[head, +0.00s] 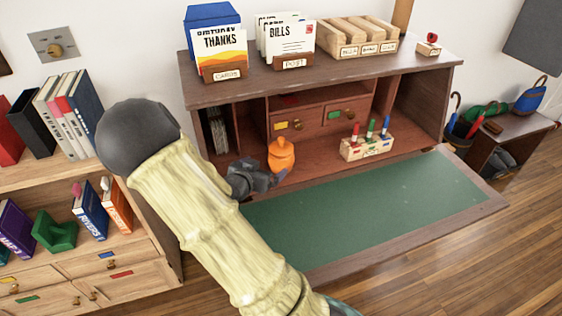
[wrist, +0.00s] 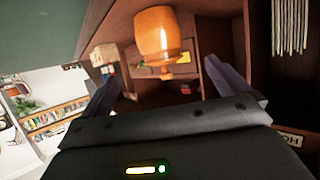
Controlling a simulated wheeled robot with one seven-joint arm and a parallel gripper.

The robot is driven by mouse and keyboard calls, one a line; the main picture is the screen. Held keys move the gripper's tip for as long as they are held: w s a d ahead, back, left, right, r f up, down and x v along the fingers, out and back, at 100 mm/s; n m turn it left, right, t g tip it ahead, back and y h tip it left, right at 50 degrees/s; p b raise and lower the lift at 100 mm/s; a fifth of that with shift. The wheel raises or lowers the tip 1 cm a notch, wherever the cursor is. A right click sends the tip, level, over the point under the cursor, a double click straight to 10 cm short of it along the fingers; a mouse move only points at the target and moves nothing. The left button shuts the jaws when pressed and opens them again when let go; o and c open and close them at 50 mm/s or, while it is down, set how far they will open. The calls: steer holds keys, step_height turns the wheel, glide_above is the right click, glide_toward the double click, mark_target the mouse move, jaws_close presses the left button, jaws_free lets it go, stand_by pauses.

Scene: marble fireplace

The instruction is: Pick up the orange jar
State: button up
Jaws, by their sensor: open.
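The orange jar (head: 281,155) stands upright inside the open desk, on its inner floor near the left compartments. It has a rounded body and a small knob on its lid. My gripper (head: 262,176) is just left of the jar in the head view, at the desk's front edge. In the wrist view the jar (wrist: 161,37) appears inverted, between and beyond the two fingers of my gripper (wrist: 166,85). The fingers are spread wide and nothing is held. The head view does not show clearly how far the fingertips are from the jar.
A wooden block with coloured markers (head: 367,147) stands right of the jar. Small drawers (head: 318,117) are behind it. The green writing surface (head: 375,205) is clear. Card holders (head: 222,72) stand on the desk top (head: 330,72). A bookshelf (head: 90,170) is at the left.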

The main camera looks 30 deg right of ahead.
mark_target(276, 159)
steer(key=x, duration=0.8)
steer(key=shift+d+b, duration=0.1)
steer(key=shift+b, duration=0.25)
steer(key=x, duration=0.5)
steer(key=shift+w+f, duration=0.15)
steer(key=shift+f, duration=0.05)
steer(key=shift+r, duration=0.1)
steer(key=c, duration=2)
steer(key=shift+c, duration=0.2)
steer(key=shift+r, duration=0.1)
step_height(276, 159, up, 10)
steer(key=shift+f+p, duration=0.1)
steer(key=shift+p, duration=0.65)
